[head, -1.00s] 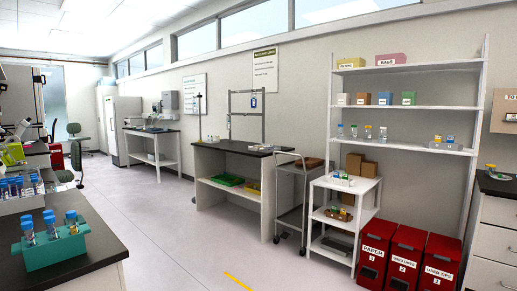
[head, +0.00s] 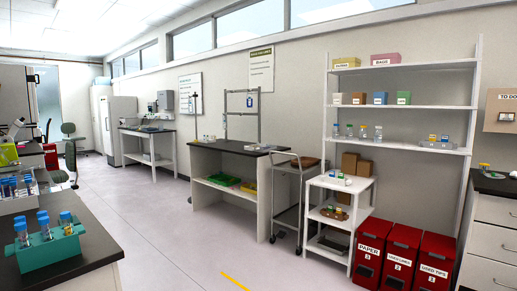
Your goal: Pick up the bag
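A small blue-and-white item (head: 250,101) hangs on the metal frame (head: 227,117) above the dark-topped bench in the middle. It may be a bag, but it is too small to tell. A pink box (head: 385,60) labelled "BAGS" sits on the top shelf of the white rack at right. Its inside does not show. No other thing is clearly a bag. My gripper is not in view.
The dark-topped bench (head: 226,174) stands mid-room, with a cart (head: 283,195) and white stand (head: 343,184) to its right. Red bins (head: 403,254) line the wall. A near bench (head: 85,258) with a teal tube rack (head: 49,249) is at left. The floor (head: 165,230) between is clear.

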